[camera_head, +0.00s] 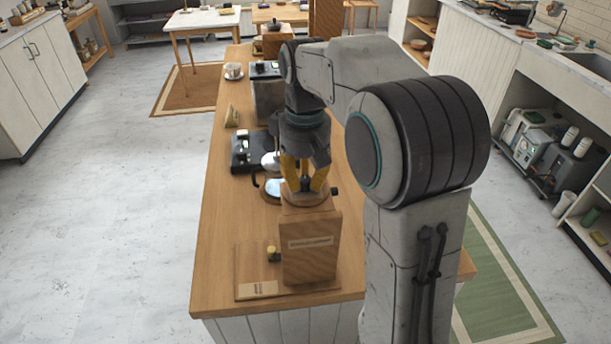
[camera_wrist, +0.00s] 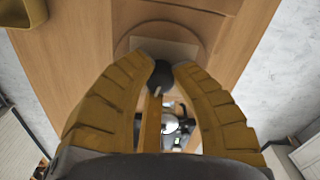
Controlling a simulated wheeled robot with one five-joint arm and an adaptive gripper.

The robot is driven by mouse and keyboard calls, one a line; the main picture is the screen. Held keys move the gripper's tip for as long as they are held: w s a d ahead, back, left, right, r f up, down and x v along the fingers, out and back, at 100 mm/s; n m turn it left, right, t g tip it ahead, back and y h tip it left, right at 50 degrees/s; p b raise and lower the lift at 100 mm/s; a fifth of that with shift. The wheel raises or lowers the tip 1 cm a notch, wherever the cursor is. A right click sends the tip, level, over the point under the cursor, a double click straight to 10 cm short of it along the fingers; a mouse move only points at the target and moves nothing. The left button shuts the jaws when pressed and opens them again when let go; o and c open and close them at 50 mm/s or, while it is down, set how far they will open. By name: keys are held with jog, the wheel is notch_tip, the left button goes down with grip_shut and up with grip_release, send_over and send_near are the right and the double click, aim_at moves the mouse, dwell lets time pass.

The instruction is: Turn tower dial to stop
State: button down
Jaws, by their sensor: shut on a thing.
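The wooden tower (camera_head: 312,262) stands upright near the front end of the long counter and carries a pale label on its front. A round wooden disc (camera_head: 292,201) sits on its top. My gripper (camera_head: 305,189) points down over the tower top with its yellow fingers closed in. In the wrist view the fingertips are on either side of a dark round dial knob (camera_wrist: 161,76), which they grip. A pale plate (camera_wrist: 165,47) lies beside the knob on the disc. The dial's markings and exact angle cannot be read.
The tower has a wooden base board (camera_head: 245,292) with a small brass-coloured knob (camera_head: 272,254). Behind it on the wooden counter (camera_head: 222,222) are a black scale-like device (camera_head: 245,152), a dark box (camera_head: 268,103) and a cup (camera_head: 233,71).

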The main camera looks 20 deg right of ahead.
aim_at(305, 179)
jog(key=shift+n, duration=0.9)
jog(key=shift+f, duration=0.1)
jog(key=c, duration=1)
grip_release()
jog(key=shift+c, duration=0.2)
notch_tip(305, 179, up, 12)
jog(key=shift+s, duration=0.1)
